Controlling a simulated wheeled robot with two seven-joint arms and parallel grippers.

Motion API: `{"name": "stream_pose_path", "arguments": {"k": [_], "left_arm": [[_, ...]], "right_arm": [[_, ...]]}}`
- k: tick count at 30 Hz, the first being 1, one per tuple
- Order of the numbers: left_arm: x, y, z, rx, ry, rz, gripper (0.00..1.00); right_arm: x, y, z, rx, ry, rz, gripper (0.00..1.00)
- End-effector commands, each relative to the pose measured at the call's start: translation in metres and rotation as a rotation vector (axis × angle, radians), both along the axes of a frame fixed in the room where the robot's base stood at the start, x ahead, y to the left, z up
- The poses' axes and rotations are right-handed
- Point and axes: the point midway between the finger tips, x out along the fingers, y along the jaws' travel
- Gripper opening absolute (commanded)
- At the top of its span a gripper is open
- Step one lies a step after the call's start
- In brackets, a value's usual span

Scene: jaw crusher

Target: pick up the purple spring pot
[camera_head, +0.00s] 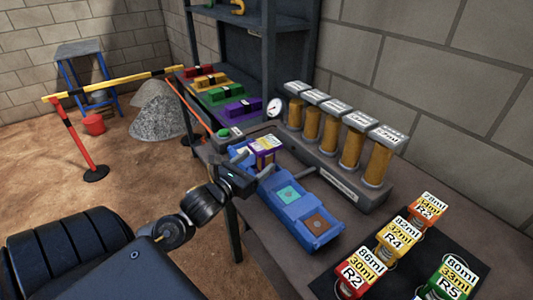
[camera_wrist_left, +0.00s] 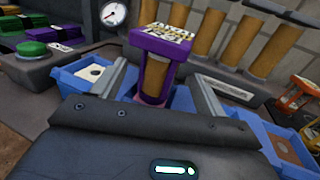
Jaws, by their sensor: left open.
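In the left wrist view the pot (camera_wrist_left: 155,72) appears between the two fingers, with a gap on each side. My left gripper (camera_head: 255,164) is open and empty, close to the pot on its near side. The pot's base is partly hidden by the gripper in the left wrist view. My right gripper is not in view.
A rack of spring cylinders (camera_head: 345,150) with a gauge (camera_head: 273,107) stands behind the tray. A green button (camera_head: 224,133) is to the left. Orange, yellow and green pots stand on a dark mat (camera_head: 460,250) at the right. Coloured blocks (camera_head: 218,92) lie farther back.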

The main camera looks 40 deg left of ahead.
Motion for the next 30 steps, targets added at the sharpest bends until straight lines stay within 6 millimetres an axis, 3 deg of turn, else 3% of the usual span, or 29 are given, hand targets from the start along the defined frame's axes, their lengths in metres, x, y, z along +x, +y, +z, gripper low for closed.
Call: {"name": "stream_pose_path", "arguments": {"k": [8, 19, 28, 30], "left_arm": [[0.012, -0.001, 0.001, 0.001, 0.000, -0.003, 0.73], [0.059, 0.000, 0.001, 0.000, -0.001, -0.004, 0.73], [0.063, 0.000, -0.001, 0.000, 0.000, -0.005, 0.73], [0.063, 0.000, -0.001, 0.000, 0.000, -0.005, 0.64]], "right_arm": [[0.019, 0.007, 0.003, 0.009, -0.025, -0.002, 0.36], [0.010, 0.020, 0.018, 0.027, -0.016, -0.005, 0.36], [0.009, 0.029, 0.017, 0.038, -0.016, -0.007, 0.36], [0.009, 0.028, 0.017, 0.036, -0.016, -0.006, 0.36]]}}
